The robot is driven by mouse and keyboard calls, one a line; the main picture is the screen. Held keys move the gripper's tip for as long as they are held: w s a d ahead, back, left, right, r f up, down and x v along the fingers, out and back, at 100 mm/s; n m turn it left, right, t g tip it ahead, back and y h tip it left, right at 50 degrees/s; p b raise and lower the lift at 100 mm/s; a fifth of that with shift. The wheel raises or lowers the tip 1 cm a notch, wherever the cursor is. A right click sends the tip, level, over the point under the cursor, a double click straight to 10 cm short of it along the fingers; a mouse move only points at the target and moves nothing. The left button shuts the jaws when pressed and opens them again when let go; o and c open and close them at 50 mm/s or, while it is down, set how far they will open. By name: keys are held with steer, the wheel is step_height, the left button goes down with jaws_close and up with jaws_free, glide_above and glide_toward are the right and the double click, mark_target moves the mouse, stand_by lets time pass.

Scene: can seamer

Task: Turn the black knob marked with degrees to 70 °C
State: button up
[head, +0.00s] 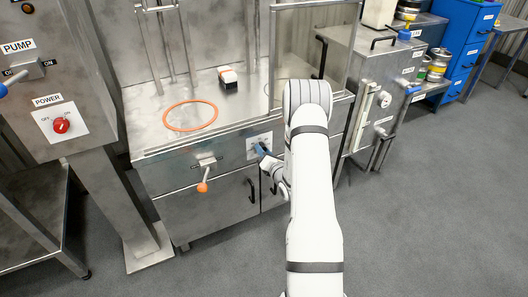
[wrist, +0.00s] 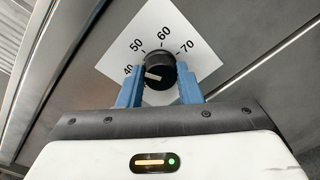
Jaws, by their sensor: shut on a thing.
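The black knob (wrist: 160,68) sits on a white dial plate (wrist: 182,42) printed with 40, 50, 60 and 70. Its white pointer line points left, close to the 40 mark. My gripper (wrist: 159,74) has one blue finger on each side of the knob and is shut on it. In the head view my gripper (head: 264,151) is at the white plate (head: 252,144) on the steel cabinet front. There the fingers and arm hide the knob and most of the scale.
An orange-tipped lever (head: 203,186) hangs on the cabinet front left of the dial. An orange ring (head: 190,116) and a small box (head: 228,78) lie on the steel top. A red power knob (head: 61,125) is on the column at far left. The floor in front is clear.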

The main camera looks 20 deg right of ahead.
steer(key=m+p, duration=0.2)
steer(key=m, duration=1)
steer(key=m+p, duration=0.2)
steer(key=m, duration=1)
steer(key=shift+d+f+t+y+p, duration=0.1)
steer(key=shift+f+t+y+p, duration=0.05)
steer(key=shift+t+y+p, duration=0.25)
steer(key=o, duration=1)
steer(key=shift+c, duration=0.2)
steer(key=s, duration=0.7)
steer(key=shift+s+d+p, duration=0.3)
steer(key=shift+s+p, duration=0.05)
steer(key=shift+s, duration=0.05)
